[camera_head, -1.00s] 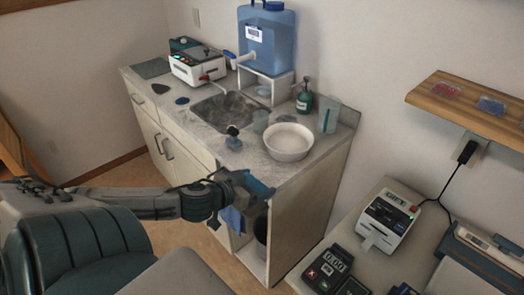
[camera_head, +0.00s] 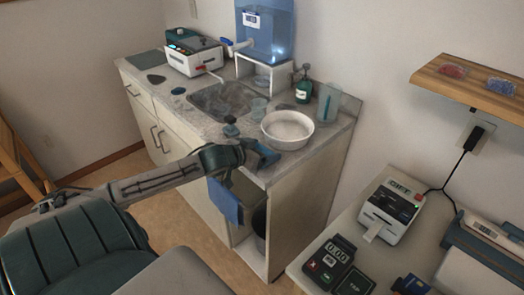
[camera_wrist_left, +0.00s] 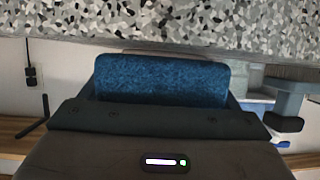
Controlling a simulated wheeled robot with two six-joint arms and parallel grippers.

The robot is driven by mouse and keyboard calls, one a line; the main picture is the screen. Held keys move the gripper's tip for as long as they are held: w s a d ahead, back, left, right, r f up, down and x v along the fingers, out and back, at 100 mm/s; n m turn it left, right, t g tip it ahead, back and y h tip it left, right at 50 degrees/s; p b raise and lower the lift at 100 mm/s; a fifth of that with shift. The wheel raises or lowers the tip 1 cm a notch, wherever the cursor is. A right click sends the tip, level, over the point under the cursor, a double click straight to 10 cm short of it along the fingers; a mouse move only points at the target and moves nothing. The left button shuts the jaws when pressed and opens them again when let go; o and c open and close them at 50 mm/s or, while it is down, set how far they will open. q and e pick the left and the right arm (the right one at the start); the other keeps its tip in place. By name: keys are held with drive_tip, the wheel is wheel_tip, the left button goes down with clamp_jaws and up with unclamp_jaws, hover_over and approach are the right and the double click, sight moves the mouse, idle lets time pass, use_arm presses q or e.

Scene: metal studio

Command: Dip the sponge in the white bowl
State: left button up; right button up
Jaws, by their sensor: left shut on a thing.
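The white bowl (camera_head: 287,130) stands upright on the counter's right part, to the right of the sink, and looks empty. My left gripper (camera_head: 258,154) is at the counter's front edge, just in front and to the left of the bowl. It is shut on the blue sponge (camera_wrist_left: 162,80), which fills the space between the fingers in the left wrist view. In the head view the sponge is small and partly hidden by the gripper. The sponge is apart from the bowl's inside. My right gripper is not in view.
The speckled counter (camera_head: 320,145) holds a sink (camera_head: 228,100), a green pump bottle (camera_head: 303,88), a clear pitcher (camera_head: 328,103) and a small cup (camera_head: 259,106). A blue water tank (camera_head: 265,35) stands behind. A blue cloth (camera_head: 226,203) hangs at the cabinet front.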

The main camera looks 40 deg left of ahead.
use_arm(q)
drive_tip(key=shift+s+f, duration=0.1)
drive_tip(key=shift+f, duration=0.05)
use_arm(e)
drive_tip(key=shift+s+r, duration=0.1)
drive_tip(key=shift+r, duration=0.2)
use_arm(q)
drive_tip(key=shift+f, duration=0.2)
drive_tip(key=o, duration=0.8)
drive_tip(key=shift+o, duration=0.2)
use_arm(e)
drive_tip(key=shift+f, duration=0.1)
